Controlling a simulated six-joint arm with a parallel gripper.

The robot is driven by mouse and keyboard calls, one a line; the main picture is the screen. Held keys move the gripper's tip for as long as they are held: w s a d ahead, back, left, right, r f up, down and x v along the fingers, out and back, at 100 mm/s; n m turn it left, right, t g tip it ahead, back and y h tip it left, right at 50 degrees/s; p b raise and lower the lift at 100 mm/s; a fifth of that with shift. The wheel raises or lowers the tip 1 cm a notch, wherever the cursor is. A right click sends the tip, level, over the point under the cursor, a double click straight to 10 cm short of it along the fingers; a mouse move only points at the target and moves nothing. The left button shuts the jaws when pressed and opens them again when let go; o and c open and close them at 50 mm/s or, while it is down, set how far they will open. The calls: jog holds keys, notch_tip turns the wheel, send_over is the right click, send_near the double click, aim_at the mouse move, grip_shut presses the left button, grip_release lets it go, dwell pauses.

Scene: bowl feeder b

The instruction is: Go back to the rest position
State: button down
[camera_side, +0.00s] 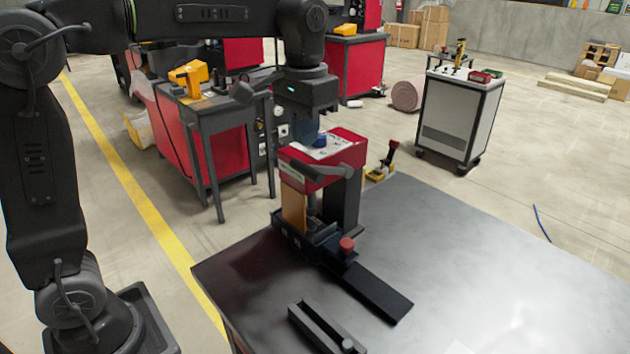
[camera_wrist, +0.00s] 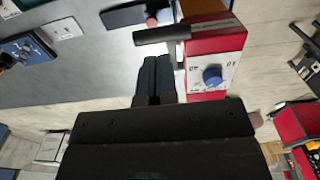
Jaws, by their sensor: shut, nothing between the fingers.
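My gripper (camera_wrist: 156,62) is shut, its two dark fingers together with nothing between them in the wrist view. In the side view the gripper body (camera_side: 305,92) hangs above the red-topped machine (camera_side: 345,150) on the table. The machine has a white panel with a blue knob (camera_wrist: 212,77) on top; in the side view the knob (camera_side: 320,141) is just below the gripper. The fingers point downward beside the machine's red top in the wrist view, and I cannot tell whether they touch it. The fingertips are hard to make out in the side view.
A dark lever (camera_side: 330,171) and a red button (camera_side: 347,244) are on the machine. A black chute (camera_side: 380,292) and a black channel (camera_side: 325,330) are on the grey table (camera_side: 470,260). Red workbenches (camera_side: 225,140) stand behind, and a grey cabinet (camera_side: 455,120) stands farther right.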

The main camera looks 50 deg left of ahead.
jog(key=s+a+f+t, duration=0.1)
jog(key=s+f+t, duration=0.1)
jog(key=s, duration=0.7)
jog(key=s+a+f+t, duration=0.1)
jog(key=s+f+t, duration=0.2)
jog(key=s, duration=0.6)
jog(key=shift+s+f+t, duration=0.3)
jog(key=shift+s+f, duration=0.05)
jog(key=shift+f, duration=0.45)
